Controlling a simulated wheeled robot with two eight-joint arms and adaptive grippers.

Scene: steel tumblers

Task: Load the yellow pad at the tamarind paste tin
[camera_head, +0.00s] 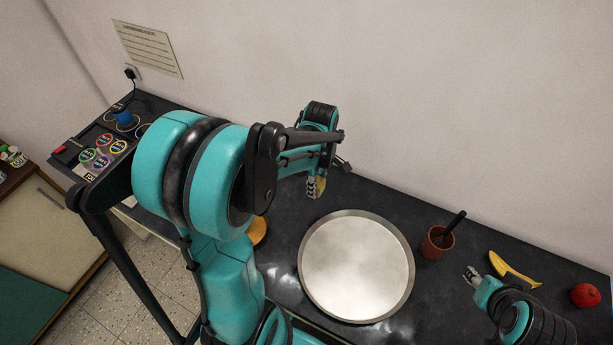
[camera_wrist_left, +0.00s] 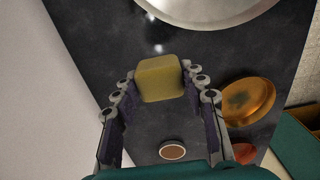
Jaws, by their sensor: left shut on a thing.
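My left gripper (camera_head: 316,188) is shut on the yellow pad (camera_wrist_left: 160,78), a pale yellow block with rounded edges. The pad sits between the fingertips in the left wrist view, above the dark counter. In the head view only a small part of the pad shows at the fingers. A small round tin with brown contents (camera_wrist_left: 173,151), which looks like the tamarind paste tin, stands on the counter low in the left wrist view, apart from the pad. My arm seems to hide it in the head view. My right gripper (camera_head: 472,276) is at the lower right; its opening is unclear.
A large round steel tray (camera_head: 356,266) lies mid-counter. A brass dish (camera_wrist_left: 248,101) is partly behind my left arm in the head view. A brown cup with a dark handle (camera_head: 437,243), a banana (camera_head: 513,269) and a red fruit (camera_head: 585,295) are at right. A wall bounds the back.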

